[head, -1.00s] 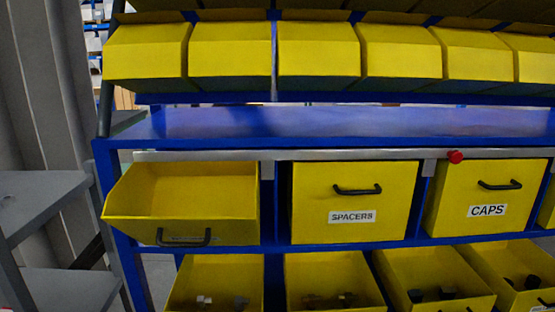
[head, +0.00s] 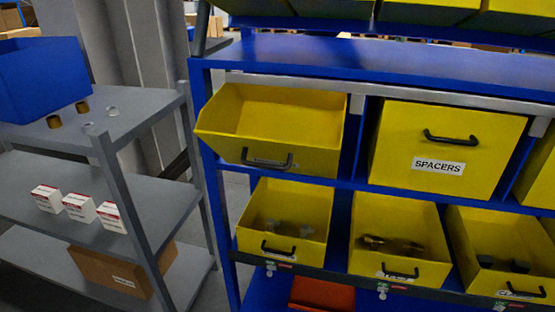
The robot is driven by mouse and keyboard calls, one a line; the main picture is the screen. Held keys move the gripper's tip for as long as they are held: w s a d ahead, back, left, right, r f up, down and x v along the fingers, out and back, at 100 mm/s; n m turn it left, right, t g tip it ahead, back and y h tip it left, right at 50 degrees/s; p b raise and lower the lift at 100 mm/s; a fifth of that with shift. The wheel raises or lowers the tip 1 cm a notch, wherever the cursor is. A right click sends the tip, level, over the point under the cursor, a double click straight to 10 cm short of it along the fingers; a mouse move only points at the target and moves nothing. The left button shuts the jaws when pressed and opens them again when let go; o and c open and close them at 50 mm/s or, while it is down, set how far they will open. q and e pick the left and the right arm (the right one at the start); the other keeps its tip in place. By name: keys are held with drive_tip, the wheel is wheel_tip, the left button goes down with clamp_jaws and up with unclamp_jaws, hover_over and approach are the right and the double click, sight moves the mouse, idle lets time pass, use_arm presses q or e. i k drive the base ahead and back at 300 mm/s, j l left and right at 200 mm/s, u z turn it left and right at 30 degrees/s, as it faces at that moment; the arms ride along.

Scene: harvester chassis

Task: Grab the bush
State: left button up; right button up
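Small round parts lie on the top shelf of a grey cart at the left. Two are brown, bush-like pieces (head: 54,121), one of them farther right by the blue bin's corner (head: 82,106). Two are pale grey, ring-like pieces (head: 112,111), one nearer the shelf's front (head: 88,128). They are too small to tell for certain which is the bush. Neither of my grippers is in view.
A blue bin (head: 40,78) stands on the grey cart (head: 150,108). White-and-red boxes (head: 78,207) and a cardboard box (head: 120,268) are on lower shelves. A blue rack (head: 400,60) holds yellow bins, one tilted open (head: 270,120), another labelled SPACERS (head: 445,140).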

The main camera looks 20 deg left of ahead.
sight(54, 121)
drive_tip(key=u, duration=1.8)
drive_tip(key=i+j+z, duration=0.1)
drive_tip(key=i+j, duration=0.45)
drive_tip(key=i, duration=0.2)
drive_tip(key=i+j+z, duration=0.15)
drive_tip(key=i+j, duration=0.4)
drive_tip(key=i, duration=0.2)
